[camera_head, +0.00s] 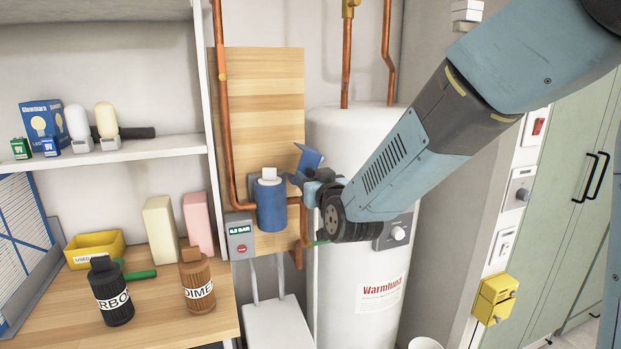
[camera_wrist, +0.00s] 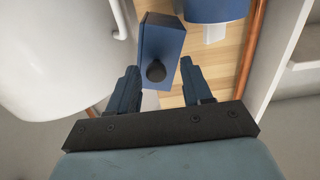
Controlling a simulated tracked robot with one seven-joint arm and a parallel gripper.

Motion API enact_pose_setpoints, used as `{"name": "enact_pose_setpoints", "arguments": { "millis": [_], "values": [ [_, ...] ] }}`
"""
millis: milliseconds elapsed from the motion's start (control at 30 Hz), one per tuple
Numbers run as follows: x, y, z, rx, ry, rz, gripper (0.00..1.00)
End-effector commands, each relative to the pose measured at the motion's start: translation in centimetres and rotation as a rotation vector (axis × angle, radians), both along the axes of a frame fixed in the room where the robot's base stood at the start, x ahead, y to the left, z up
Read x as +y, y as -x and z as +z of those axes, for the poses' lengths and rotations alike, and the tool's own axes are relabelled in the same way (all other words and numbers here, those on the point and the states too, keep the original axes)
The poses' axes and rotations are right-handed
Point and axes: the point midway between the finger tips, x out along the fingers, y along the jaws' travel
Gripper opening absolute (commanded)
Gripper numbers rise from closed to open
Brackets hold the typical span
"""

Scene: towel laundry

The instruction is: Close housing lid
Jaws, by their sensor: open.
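The blue cylindrical housing (camera_head: 270,205) stands against the wooden board, with a white piece (camera_head: 268,174) sticking out of its top. It also shows at the top of the wrist view (camera_wrist: 215,10). A blue lid (camera_head: 310,157) stands raised and tilted to the right of the housing top. In the wrist view the lid (camera_wrist: 160,38) carries a round black knob (camera_wrist: 156,71). My gripper (camera_head: 302,179) is open beside the lid. Its fingers (camera_wrist: 160,66) appear on either side of the knob in the wrist view; whether they touch is unclear. The hinge is hidden.
A white water heater (camera_head: 350,130) stands close on the right behind my arm. Copper pipes (camera_head: 222,90) run along the wooden board (camera_head: 265,80). A grey gauge box (camera_head: 239,235) is left of the housing. A shelf and a bench with bottles (camera_head: 110,295) are further left.

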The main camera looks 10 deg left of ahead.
Motion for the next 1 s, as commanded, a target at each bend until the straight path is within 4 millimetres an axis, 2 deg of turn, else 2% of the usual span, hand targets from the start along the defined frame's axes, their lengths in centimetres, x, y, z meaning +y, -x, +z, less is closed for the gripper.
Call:
{"name": "enact_pose_setpoints", "arguments": {
  "millis": [67, 533, 867, 900, 1000],
  "values": [
    [-0.3, -0.2, 0.0, 0.0, 0.0, -0.004, 0.46],
    [-0.5, -0.3, 0.0, 0.0, 0.0, -0.009, 0.01],
    [-0.5, -0.3, 0.0, 0.0, 0.0, -0.008, 0.0],
    [0.7, -0.3, 0.0, 0.001, -0.001, -0.005, 0.0],
    [-0.2, -0.4, -0.1, -0.001, 0.005, -0.008, 0.0]
  ]
}}
